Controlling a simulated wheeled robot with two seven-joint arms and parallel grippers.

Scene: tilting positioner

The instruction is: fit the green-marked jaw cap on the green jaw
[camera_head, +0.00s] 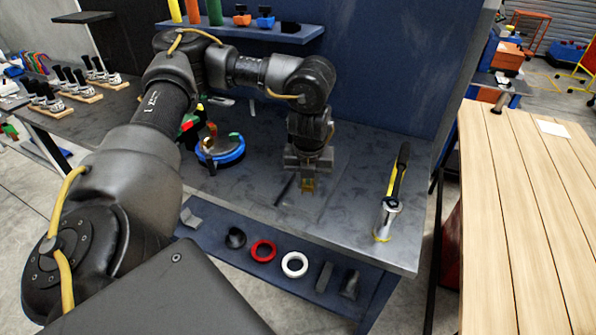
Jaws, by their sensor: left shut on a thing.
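The round positioner (222,154) with a blue rim sits on the grey bench, left of my left gripper. A small green jaw (234,136) stands at its back right edge, and an orange piece stands at its back left. My left gripper (307,187) points down over the middle of the bench, right of the positioner and apart from it. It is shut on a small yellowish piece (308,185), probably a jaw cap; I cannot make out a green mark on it. My right gripper is not in view.
A black and yellow tool (396,185) stands upright at the bench's right. A lower blue shelf (219,229) holds a red ring (263,250), a white ring (294,265) and dark parts. A blue wall shelf (240,32) is behind. A wooden table (530,220) stands at right.

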